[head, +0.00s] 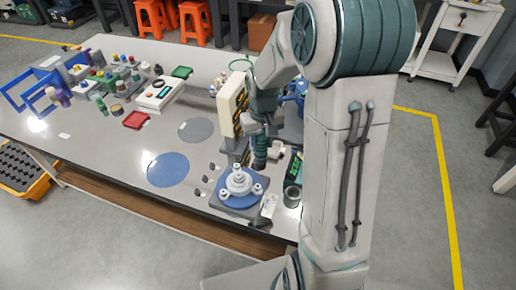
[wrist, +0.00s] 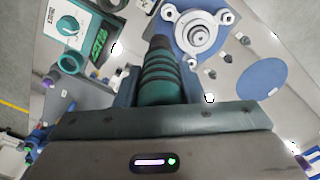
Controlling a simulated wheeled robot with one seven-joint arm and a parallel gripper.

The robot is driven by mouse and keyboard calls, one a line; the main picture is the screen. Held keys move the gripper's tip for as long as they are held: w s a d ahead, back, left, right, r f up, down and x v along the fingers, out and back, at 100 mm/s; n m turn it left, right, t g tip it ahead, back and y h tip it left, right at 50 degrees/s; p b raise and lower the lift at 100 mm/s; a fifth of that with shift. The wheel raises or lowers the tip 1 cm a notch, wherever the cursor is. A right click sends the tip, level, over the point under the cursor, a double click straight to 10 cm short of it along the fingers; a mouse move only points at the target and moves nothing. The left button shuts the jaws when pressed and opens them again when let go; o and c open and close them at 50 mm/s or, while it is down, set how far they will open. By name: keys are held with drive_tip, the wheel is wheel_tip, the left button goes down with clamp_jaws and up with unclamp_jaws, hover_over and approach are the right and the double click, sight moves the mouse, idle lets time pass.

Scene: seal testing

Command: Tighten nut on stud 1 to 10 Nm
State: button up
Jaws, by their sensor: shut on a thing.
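My gripper (head: 262,132) is shut on a dark teal, ribbed tool (head: 260,150) that points down over the table. The tool's ribbed grip (wrist: 163,78) fills the middle of the wrist view, with its dark tip toward the top. A white flange with a raised round hub (head: 238,182) sits on a blue round base (head: 222,195), to the left of and nearer than the tool. In the wrist view the flange (wrist: 200,36) has several lobes with small round fasteners, just right of the tool tip. The tip appears apart from it. I cannot tell which stud is number 1 or see a separate nut.
Small dark parts lie left of the flange. A blue disc (head: 167,170) lies on open table further left.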

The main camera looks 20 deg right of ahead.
drive_tip(key=s+a, duration=0.1)
drive_tip(key=s+a+r, duration=0.1)
drive_tip(key=shift+s, duration=0.35)
drive_tip(key=f+b, duration=0.2)
drive_tip(key=f, duration=0.1)
drive_tip(key=s+f+b, duration=0.1)
drive_tip(key=f+b, duration=0.1)
drive_tip(key=shift+a, duration=0.1)
drive_tip(key=shift+r, duration=0.1)
idle(0.6)
drive_tip(key=shift+f+b, duration=1.05)
drive_tip(key=shift+f, duration=0.2)
idle(2.1)
drive_tip(key=shift+r, duration=0.1)
idle(0.4)
